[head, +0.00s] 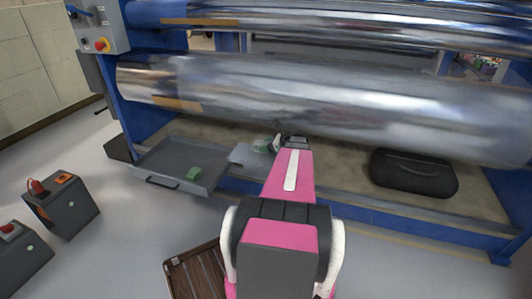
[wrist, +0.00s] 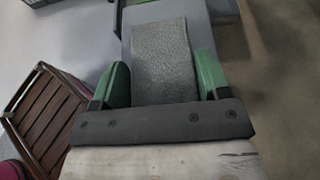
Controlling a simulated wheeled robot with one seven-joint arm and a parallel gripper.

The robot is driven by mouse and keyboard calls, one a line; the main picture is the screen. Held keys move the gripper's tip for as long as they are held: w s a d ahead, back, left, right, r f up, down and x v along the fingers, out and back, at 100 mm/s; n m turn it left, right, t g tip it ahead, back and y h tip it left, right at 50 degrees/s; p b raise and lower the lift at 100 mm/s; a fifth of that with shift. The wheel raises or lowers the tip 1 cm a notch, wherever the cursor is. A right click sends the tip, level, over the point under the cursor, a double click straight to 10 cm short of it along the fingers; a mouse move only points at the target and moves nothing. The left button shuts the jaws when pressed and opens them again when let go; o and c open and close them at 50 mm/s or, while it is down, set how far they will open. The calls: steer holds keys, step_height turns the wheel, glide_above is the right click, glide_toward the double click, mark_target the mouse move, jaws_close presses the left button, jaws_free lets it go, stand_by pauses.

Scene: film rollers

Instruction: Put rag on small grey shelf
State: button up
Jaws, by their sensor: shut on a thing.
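The rag is a grey textured cloth (wrist: 161,50) between the green fingers of my gripper (wrist: 160,78) in the wrist view. My gripper is shut on it. A small grey shelf (head: 246,158) sits at the lower front of the roller machine in the head view, with my gripper (head: 272,145) at its right end. A flat grey surface, likely this shelf, shows behind the rag in the wrist view (wrist: 200,22). I cannot tell whether the rag touches it. In the head view the rag is too small and covered to make out clearly.
A grey tray (head: 160,172) with a green block (head: 193,174) adjoins the shelf on the left. A black case (head: 413,172) lies on the machine bed at right. Large shiny rollers (head: 320,97) span above. A wooden slatted crate (head: 196,272) stands on the floor in front.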

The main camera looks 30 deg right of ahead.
mark_target(266, 157)
steer(key=shift+f, duration=2)
steer(key=shift+f, duration=0.15)
steer(key=o, duration=0.9)
